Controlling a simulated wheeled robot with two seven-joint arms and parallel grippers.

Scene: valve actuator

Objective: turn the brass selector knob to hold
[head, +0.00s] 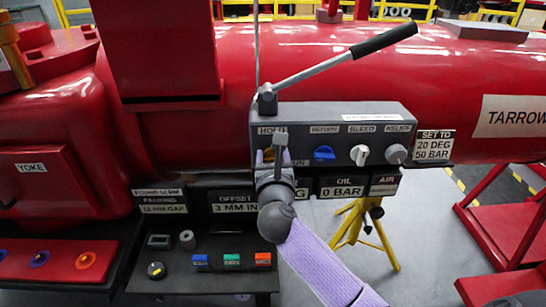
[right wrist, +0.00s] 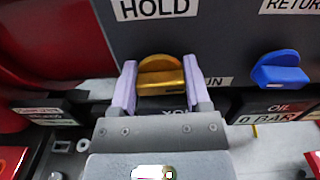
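The brass selector knob (right wrist: 160,72) is on the front of the grey valve block (head: 335,120), below the HOLD label (right wrist: 155,8). Its raised bar lies nearly level in the right wrist view. A partly covered label ending in "UN" (right wrist: 215,82) is to its right. My right gripper (right wrist: 160,88) has one lilac finger at each side of the knob, and no gap shows between fingers and brass. In the head view my right gripper (head: 270,160) covers most of the knob. My left gripper is not in view.
A blue knob (head: 324,153), a white knob (head: 360,154) and a grey knob (head: 396,154) sit to the right on the block. A lever with a black grip (head: 384,40) rises above it.

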